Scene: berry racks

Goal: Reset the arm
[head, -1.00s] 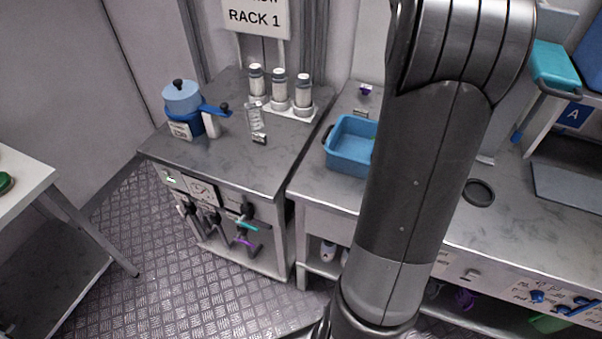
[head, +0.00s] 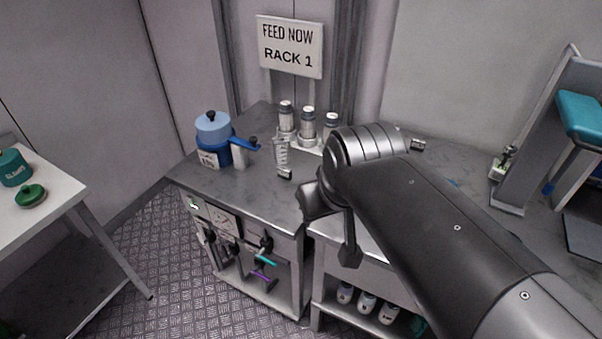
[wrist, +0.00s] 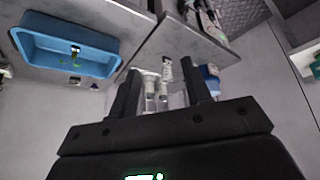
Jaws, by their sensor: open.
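My arm reaches in from the lower right of the head view and bends above the middle bench. Its dark end parts, probably my gripper (head: 335,225), hang in front of the bench edge; the fingers are hard to make out there. In the wrist view my gripper (wrist: 162,78) shows two black fingers spread wide apart with nothing held between them. Bottles on the bench appear beyond the gap, apart from the fingers.
A blue tray (wrist: 30,48) shows in the wrist view. A white table (head: 55,205) is at left; the floor between is clear.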

